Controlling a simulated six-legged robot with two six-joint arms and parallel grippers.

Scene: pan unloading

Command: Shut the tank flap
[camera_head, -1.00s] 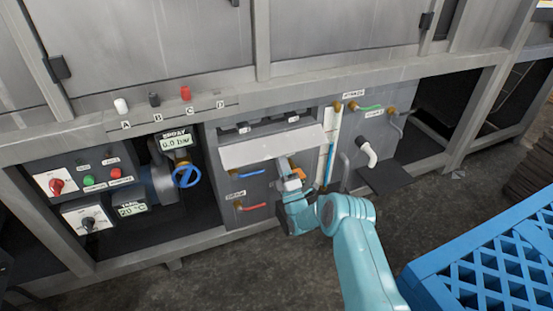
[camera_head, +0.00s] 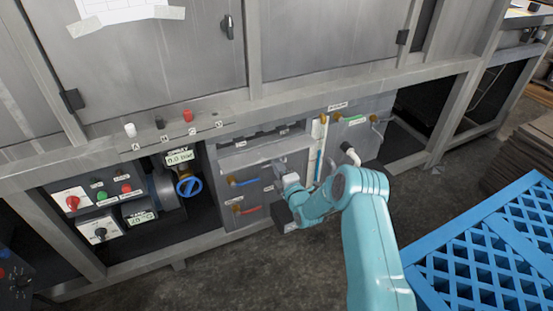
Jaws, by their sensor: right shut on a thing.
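The tank flap (camera_head: 250,155) is a grey panel on the front of the tank unit, in the middle of the head view. It sits below a dark slotted recess (camera_head: 262,133). My right gripper (camera_head: 281,168) is at the lower right part of the flap, and its jaws are shut on it. The fingertips are small and partly hidden by the gripper body, so the exact contact is hard to see. I cannot tell whether the flap is fully flush. My left gripper is not in view.
A blue-handled valve (camera_head: 245,182) and a red-handled valve (camera_head: 250,210) sit left of my gripper. A white pipe elbow (camera_head: 350,153) is to its right. A blue crate (camera_head: 490,235) stands at lower right. The floor in front is bare.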

